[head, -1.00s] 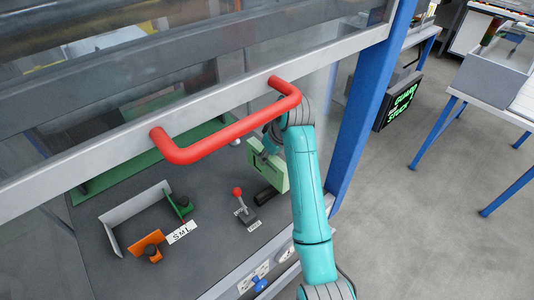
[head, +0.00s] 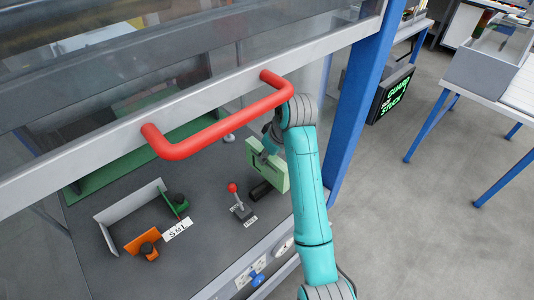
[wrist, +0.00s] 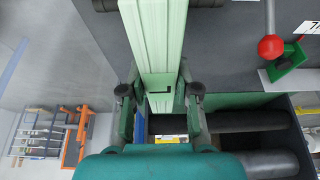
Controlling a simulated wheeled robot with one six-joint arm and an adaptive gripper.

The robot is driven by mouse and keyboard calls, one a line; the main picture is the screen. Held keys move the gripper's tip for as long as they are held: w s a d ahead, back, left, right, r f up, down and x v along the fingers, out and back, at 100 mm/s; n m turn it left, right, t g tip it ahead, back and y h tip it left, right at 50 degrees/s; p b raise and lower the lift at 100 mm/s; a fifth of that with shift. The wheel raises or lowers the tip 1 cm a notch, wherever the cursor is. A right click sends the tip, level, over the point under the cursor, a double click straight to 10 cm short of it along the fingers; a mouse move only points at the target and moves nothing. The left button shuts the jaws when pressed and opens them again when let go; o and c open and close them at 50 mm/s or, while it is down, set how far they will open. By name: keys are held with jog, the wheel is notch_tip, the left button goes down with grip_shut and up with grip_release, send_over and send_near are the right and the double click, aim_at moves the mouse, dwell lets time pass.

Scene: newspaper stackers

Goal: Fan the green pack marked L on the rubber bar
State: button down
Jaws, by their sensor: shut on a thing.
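In the wrist view the pack (wrist: 155,38) runs up from between the two fingers of my gripper (wrist: 160,92). A small dark corner-shaped mark shows on it there; I cannot read it surely as an L. A dark bar (head: 261,190), seemingly the rubber bar, lies just below the pack's lower edge. In the wrist view it shows at the top edge (wrist: 104,5). I cannot tell whether they touch.
A red guard handle (head: 217,122) on a grey rail crosses above the deck. A red-knobbed lever (head: 233,188) stands left of the pack. A blue post (head: 356,110) rises at right.

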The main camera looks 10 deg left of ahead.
aim_at(282, 165)
jog(key=shift+d, duration=0.15)
jog(key=shift+s+d+f, duration=0.15)
jog(key=shift+s+d, duration=0.3)
jog(key=shift+d, duration=0.1)
jog(key=shift+s+d, duration=0.1)
jog(key=shift+s, duration=0.05)
jog(key=shift+s+d, duration=0.3)
jog(key=shift+d, duration=0.1)
jog(key=shift+s+d, duration=0.1)
jog(key=shift+d, duration=0.05)
jog(key=shift+s+d, duration=0.3)
jog(key=shift+d, duration=0.1)
jog(key=shift+s+d+r, duration=0.1)
jog(key=shift+r, duration=0.1)
jog(key=shift+s+d, duration=0.3)
jog(key=shift+d, duration=0.1)
